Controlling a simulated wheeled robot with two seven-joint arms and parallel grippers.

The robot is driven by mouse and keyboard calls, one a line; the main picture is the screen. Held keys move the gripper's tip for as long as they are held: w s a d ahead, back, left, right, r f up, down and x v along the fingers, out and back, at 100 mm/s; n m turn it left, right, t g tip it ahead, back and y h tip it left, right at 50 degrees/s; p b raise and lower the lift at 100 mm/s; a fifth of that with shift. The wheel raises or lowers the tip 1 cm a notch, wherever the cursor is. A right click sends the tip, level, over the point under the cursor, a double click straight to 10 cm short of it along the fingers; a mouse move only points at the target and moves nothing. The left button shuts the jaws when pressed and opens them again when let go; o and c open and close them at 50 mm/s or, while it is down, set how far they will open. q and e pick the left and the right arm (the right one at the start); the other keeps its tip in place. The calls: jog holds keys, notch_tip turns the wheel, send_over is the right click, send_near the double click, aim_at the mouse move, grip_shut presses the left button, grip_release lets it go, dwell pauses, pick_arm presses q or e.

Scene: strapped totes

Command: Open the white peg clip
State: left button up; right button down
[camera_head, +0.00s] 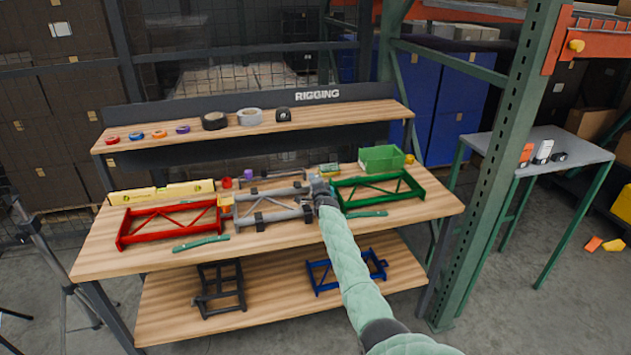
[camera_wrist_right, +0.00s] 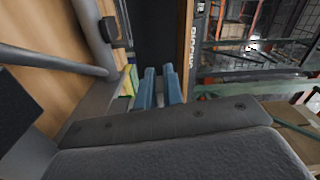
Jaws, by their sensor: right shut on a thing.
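I cannot make out a white peg clip in either view. My right gripper (camera_head: 318,187) is at the right end of the grey frame (camera_head: 268,192), between it and the green frame (camera_head: 378,187). In the right wrist view its two blue fingers (camera_wrist_right: 160,88) stand close together, with the grey frame's bars (camera_wrist_right: 50,60) to their left. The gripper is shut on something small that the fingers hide. Its arm covers part of the bench behind it. My left gripper is not in view.
A red frame (camera_head: 170,224) lies at the left of the wooden bench (camera_head: 300,234). A yellow level (camera_head: 162,193) and a green bin (camera_head: 381,158) stand behind. Tape rolls sit on the upper shelf (camera_head: 345,113). A green rack post (camera_head: 500,150) rises at the right.

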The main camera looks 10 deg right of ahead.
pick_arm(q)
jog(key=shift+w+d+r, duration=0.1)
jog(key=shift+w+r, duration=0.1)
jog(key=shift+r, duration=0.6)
pick_arm(e)
jog(key=shift+a+f+n, duration=0.3)
jog(key=shift+f+n, duration=0.1)
jog(key=shift+n, duration=0.4)
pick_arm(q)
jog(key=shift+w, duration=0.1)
pick_arm(e)
jog(key=c, duration=1.5)
grip_release()
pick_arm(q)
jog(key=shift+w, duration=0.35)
